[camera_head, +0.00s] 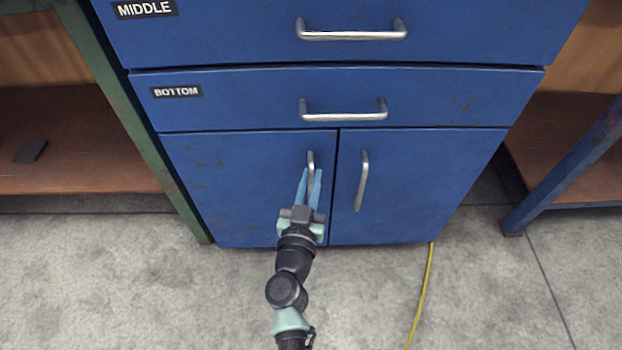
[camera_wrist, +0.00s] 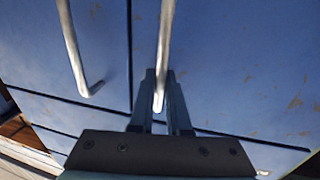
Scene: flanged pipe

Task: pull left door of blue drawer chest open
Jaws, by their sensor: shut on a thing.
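The blue drawer chest (camera_head: 450,98) stands ahead, with two doors below its drawers. Its left door (camera_head: 235,190) looks flush with the right door (camera_head: 430,180). The left door has an upright silver handle (camera_head: 311,158) near the middle seam. My gripper (camera_head: 309,179) is shut on the lower part of this handle, one finger on each side. In the wrist view, the same handle (camera_wrist: 166,35) runs down between the two dark fingers of my gripper (camera_wrist: 161,80). The right door's handle (camera_wrist: 72,45) is to the left there, clear of the fingers.
The bottom drawer (camera_head: 230,104) and middle drawer (camera_head: 230,30) above are shut. A green post (camera_head: 130,120) stands close along the chest's left side. A blue leg (camera_head: 570,165) stands at the right. A yellow cable (camera_head: 422,295) lies on the grey floor, which is otherwise clear in front.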

